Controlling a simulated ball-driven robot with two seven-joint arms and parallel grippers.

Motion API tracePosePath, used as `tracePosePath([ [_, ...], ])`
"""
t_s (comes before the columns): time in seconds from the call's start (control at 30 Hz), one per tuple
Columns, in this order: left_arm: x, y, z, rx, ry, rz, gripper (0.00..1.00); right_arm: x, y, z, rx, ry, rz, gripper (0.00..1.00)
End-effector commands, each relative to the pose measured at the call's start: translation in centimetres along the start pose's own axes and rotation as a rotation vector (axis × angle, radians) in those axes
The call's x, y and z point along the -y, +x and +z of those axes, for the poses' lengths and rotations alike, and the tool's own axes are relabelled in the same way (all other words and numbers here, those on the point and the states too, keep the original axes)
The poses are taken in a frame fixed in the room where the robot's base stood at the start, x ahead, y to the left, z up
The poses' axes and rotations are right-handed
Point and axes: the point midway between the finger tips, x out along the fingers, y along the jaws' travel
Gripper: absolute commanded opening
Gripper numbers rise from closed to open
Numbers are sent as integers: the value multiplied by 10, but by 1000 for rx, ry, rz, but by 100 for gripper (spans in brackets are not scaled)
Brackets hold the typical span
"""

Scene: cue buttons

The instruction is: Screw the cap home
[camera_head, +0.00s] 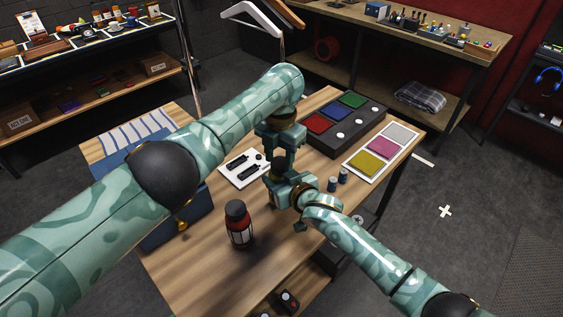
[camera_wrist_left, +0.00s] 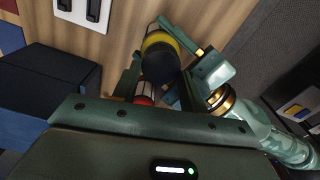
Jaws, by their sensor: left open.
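A bottle (camera_wrist_left: 150,35) with a pale body, a yellow ring and a dark cap (camera_wrist_left: 160,60) stands between my two hands in the left wrist view. In the head view its dark top (camera_head: 279,166) shows small, mostly hidden by my grippers. My left gripper (camera_head: 281,150) is open just above the cap; contact cannot be made out. My right gripper (camera_head: 290,190) comes in from the right and appears shut on the bottle's body; it also shows in the left wrist view (camera_wrist_left: 195,75).
A red lantern-like container (camera_head: 238,225) stands on the wooden table near a blue box (camera_head: 175,225). The table's front is clear.

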Motion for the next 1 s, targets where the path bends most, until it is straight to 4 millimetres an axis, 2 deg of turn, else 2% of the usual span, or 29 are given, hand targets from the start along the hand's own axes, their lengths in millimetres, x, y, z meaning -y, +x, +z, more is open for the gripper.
tracePosePath([
  [0.03,13,-18,9,31,27,-21,61,-11,-2,30,64,-2,26,0],
  [0.3,10,-18,7,26,22,-16,64,-10,-2,29,61,-2,23,0],
  [0.4,10,-17,7,25,20,-15,89,-9,-2,28,58,-2,22,0],
  [0.77,9,-21,6,24,17,-15,89,-8,-1,24,50,-2,19,0],
  [0.87,8,-33,6,24,18,-16,89,-8,-1,23,48,-2,18,0],
  [1.0,8,-62,6,26,19,-15,89,-8,-1,22,47,-2,18,0],
])
